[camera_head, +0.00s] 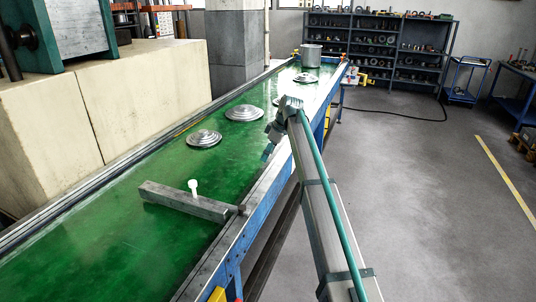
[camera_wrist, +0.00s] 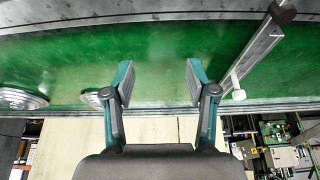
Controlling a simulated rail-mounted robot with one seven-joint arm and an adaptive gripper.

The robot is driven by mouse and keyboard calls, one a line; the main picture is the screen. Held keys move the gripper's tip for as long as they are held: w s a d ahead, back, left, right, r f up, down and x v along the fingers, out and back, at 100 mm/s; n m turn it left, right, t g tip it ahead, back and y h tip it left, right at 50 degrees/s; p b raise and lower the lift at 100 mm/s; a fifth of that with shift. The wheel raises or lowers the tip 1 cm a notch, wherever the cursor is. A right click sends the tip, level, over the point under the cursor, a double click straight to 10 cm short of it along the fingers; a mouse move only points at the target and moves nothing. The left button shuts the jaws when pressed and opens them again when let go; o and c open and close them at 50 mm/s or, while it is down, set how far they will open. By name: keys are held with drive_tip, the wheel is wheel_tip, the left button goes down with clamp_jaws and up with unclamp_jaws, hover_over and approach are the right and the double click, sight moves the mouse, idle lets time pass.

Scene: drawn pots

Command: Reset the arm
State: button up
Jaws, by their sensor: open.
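My gripper (camera_wrist: 160,84) is open and empty in the wrist view, its two fingers spread over bare green belt. In the head view my gripper (camera_head: 271,140) is partly hidden at the end of my arm, by the belt's right edge. The green conveyor belt (camera_head: 150,240) runs from the near left to the far end. Round metal lids lie on it: a near one (camera_head: 204,139), a middle one (camera_head: 244,113) and a far one (camera_head: 305,78). A metal pot (camera_head: 311,56) stands upright at the far end.
A grey metal bar (camera_head: 175,200) with a white knob (camera_head: 193,187) crosses the near belt. A pale block (camera_head: 150,95) flanks the belt on the left. Shelves (camera_head: 375,45) and a blue cart (camera_head: 466,80) stand at the back.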

drive_tip(key=s+d+f+m+g+h, duration=0.1)
drive_tip(key=s+d+f+m, duration=0.35)
drive_tip(key=s+f, duration=0.65)
drive_tip(key=s+d+f+m+h, duration=0.1)
drive_tip(key=s+d+f+m, duration=0.35)
drive_tip(key=f, duration=1.05)
drive_tip(key=s+d+f+m+g+h, duration=0.15)
drive_tip(key=s+d+f, duration=0.35)
drive_tip(key=s+f, duration=0.7)
drive_tip(key=s+d+f+m+g, duration=0.1)
drive_tip(key=s+f, duration=0.5)
drive_tip(key=s, duration=0.9)
drive_tip(key=s+d+f+m+g, duration=0.1)
drive_tip(key=s+d+f, duration=0.5)
drive_tip(key=s, duration=0.9)
drive_tip(key=s+d+f+m+g, duration=0.2)
drive_tip(key=s+f, duration=0.4)
drive_tip(key=s, duration=0.8)
drive_tip(key=shift+s+d+g+h, duration=0.4)
drive_tip(key=shift+d+g+h, duration=0.05)
drive_tip(key=shift+d+g, duration=0.45)
